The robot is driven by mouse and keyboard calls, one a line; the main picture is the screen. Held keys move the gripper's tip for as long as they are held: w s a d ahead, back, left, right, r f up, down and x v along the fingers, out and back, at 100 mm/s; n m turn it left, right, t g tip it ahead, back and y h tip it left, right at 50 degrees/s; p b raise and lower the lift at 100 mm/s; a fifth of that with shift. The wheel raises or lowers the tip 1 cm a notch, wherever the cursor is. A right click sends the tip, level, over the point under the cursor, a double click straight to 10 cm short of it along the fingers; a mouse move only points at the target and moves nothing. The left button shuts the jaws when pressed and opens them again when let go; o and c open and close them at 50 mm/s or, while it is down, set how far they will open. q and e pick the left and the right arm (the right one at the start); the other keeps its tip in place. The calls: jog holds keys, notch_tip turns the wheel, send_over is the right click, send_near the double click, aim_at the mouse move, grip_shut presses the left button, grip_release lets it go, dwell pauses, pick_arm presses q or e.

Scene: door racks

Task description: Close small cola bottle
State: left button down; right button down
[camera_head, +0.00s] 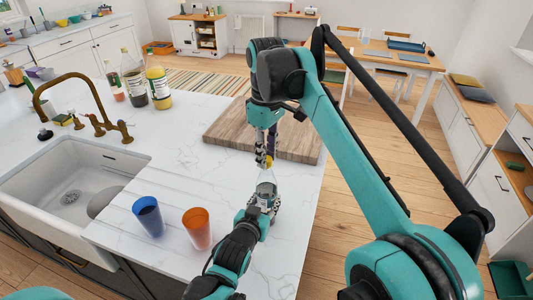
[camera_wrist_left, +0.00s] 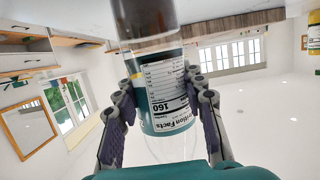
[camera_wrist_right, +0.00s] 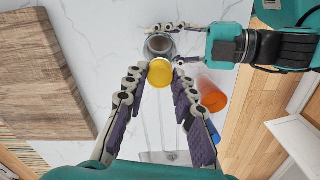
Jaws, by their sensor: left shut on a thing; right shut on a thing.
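The small cola bottle (camera_head: 266,179) is held over the counter near its right edge. My left gripper (camera_head: 264,198) is shut around the bottle's labelled body; the label (camera_wrist_left: 166,95) and dark cola show in the left wrist view. My right gripper (camera_head: 267,152) comes from above and is shut on a yellow cap (camera_wrist_right: 160,72). In the right wrist view the cap overlaps the near side of the bottle (camera_wrist_right: 158,46). I cannot tell whether the cap touches the bottle's mouth.
A blue cup (camera_head: 148,216) and an orange cup (camera_head: 197,229) stand left of my left gripper. A wooden board (camera_head: 225,128) lies behind the bottle. The sink (camera_head: 70,190) is at left, with several bottles behind it. Open counter lies between sink and board.

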jog(key=m, duration=0.7)
jog(key=shift+m, duration=0.4)
jog(key=m, duration=0.4)
jog(key=shift+m, duration=0.3)
jog(key=m, duration=0.4)
jog(key=c, duration=1.2)
grip_release()
jog(key=shift+o, duration=0.2)
jog(key=shift+r, duration=3.7)
